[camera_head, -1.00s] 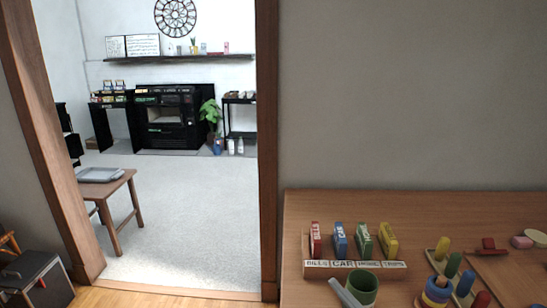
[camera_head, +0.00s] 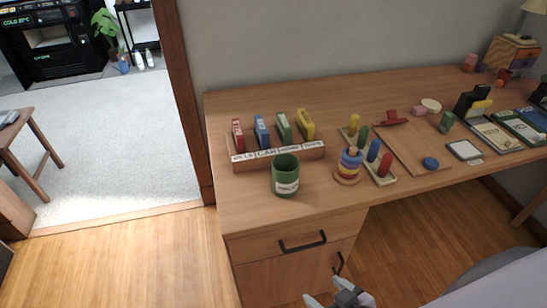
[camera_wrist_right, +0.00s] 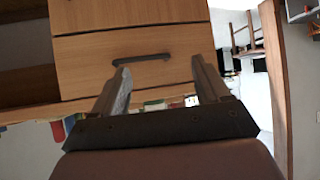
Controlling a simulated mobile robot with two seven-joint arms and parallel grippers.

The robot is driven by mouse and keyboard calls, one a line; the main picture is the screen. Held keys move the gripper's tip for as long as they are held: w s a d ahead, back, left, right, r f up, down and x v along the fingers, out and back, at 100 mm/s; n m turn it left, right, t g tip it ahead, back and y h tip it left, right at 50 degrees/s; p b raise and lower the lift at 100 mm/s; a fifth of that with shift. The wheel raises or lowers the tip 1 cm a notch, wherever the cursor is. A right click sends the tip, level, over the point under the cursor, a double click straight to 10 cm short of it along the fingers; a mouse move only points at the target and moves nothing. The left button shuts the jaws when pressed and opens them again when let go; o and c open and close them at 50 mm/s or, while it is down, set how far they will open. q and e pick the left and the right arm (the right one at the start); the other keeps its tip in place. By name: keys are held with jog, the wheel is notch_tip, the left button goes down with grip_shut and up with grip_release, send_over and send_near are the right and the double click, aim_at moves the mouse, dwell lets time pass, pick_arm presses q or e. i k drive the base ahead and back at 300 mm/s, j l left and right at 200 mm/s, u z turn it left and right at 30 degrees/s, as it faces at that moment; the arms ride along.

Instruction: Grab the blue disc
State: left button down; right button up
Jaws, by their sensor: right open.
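A small blue disc (camera_head: 430,163) lies near the front right corner of a wooden board (camera_head: 408,145) on the desk. A ring stacker (camera_head: 349,165) to its left also carries a blue ring at its upper part. My right gripper (camera_head: 338,295) is at the bottom edge of the head view, below and left of the disc and in front of the desk drawers. In the right wrist view (camera_wrist_right: 163,75) its two fingers are apart with nothing between them, facing a drawer front. The disc cannot be made out there. My left gripper is not in view.
The desk (camera_head: 240,205) holds a green cup (camera_head: 286,176), a rack of coloured blocks (camera_head: 285,151), a peg toy (camera_head: 384,168) and books (camera_head: 497,134). Drawer handles (camera_head: 302,242) stick out from its front. Open wood floor (camera_head: 150,265) lies to the left.

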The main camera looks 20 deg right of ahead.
aim_at(431, 163)
jog(key=l+z, duration=0.1)
jog(key=z, duration=0.7)
jog(key=l+z, duration=0.15)
jog(key=z, duration=0.65)
jog(key=i+l+u, duration=0.3)
jog(key=l, duration=0.7)
jog(key=i+l+u, duration=0.1)
jog(key=l+u, duration=0.2)
jog(key=l, duration=0.75)
jog(key=l+u, duration=0.3)
jog(key=l, duration=0.75)
